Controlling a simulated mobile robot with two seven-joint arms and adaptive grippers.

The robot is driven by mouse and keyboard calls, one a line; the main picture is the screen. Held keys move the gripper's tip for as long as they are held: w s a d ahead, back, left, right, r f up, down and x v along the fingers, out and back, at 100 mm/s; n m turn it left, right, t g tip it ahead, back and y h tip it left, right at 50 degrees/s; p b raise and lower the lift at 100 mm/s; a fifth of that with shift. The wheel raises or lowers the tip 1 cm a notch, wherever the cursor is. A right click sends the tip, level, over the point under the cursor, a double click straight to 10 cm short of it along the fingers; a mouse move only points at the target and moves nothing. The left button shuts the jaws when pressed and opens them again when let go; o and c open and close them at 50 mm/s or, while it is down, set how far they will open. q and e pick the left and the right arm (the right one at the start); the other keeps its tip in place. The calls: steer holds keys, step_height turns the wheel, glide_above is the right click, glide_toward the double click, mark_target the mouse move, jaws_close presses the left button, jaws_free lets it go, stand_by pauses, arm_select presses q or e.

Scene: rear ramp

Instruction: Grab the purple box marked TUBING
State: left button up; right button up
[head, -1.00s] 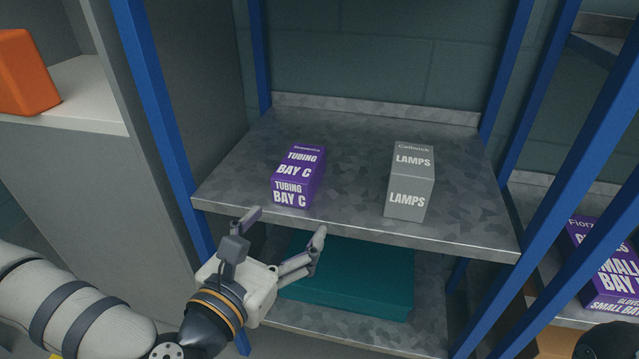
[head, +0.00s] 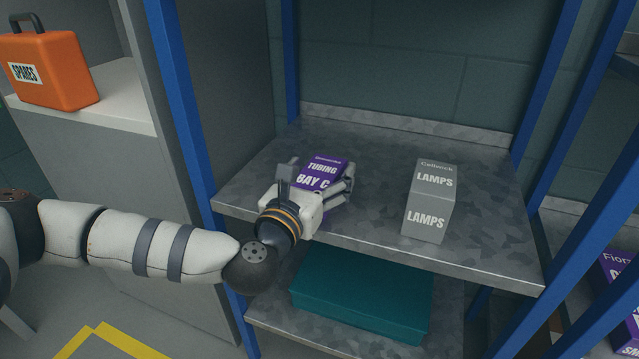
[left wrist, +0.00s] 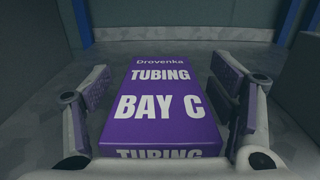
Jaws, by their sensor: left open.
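The purple box marked TUBING BAY C (head: 325,168) stands on the upper metal shelf, left of the middle. In the head view my left gripper (head: 318,188) covers its lower front. In the left wrist view the box (left wrist: 160,100) lies between the two open fingers, one on each side. A gap shows beside each finger, so the gripper (left wrist: 162,105) is open around the box and not shut on it. My right gripper is not in view.
A grey LAMPS box (head: 431,200) stands right of the purple box on the same metal shelf (head: 380,165). A teal box (head: 362,295) is on the shelf below. Blue posts (head: 185,120) flank the shelf. An orange SPARES case (head: 50,68) stands at far left.

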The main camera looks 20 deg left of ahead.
arm_select(q)
steer(key=c, duration=1.3)
